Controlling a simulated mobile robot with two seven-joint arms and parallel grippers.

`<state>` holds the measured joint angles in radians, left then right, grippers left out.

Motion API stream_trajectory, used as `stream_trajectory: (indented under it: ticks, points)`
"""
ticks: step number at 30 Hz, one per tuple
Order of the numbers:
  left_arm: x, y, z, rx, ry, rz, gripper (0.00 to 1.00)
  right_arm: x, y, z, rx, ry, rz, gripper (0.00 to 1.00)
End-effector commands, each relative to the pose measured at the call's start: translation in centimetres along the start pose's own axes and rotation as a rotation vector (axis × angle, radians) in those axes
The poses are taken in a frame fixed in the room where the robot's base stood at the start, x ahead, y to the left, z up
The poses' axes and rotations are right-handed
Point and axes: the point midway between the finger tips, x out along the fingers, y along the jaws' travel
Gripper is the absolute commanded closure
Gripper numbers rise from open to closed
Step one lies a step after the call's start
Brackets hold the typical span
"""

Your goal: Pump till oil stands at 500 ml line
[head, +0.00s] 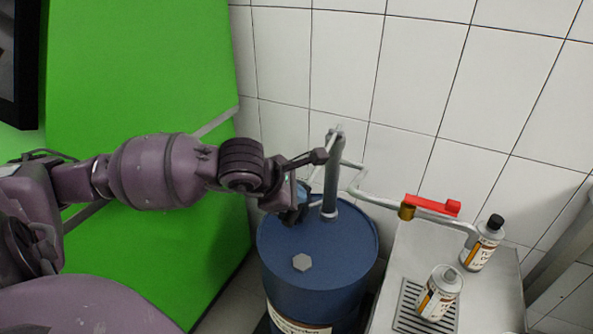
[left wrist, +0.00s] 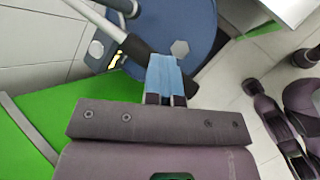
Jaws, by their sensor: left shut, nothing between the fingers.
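A blue oil drum (head: 318,250) stands in the middle of the head view, with a grey hand pump (head: 333,175) upright on its lid. The drum also shows at the top of the left wrist view (left wrist: 190,20). My left gripper (head: 303,192) is beside the pump column, above the drum's left edge. Its blue fingers (left wrist: 166,68) are shut and empty. A grey bar with a black grip (left wrist: 134,47) lies close to the fingertips; I cannot tell whether they touch. The pump's outlet pipe (head: 375,200) runs right to a red valve handle (head: 432,205). No oil level shows.
A green panel (head: 130,80) fills the left; a tiled wall (head: 420,70) is behind.

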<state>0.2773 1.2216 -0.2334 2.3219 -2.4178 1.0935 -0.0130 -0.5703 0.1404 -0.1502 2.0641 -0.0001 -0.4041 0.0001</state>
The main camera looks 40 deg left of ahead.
Motion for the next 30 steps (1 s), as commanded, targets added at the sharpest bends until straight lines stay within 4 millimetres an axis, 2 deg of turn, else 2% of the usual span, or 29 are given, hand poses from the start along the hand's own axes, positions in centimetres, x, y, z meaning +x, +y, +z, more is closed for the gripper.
stream_trajectory:
  ticks: [30]
  points:
    - [0.48,-0.42,-0.39,-0.001,0.002,-0.003,1.00,0.16,-0.05,0.36,0.000,-0.006,-0.001,0.55]
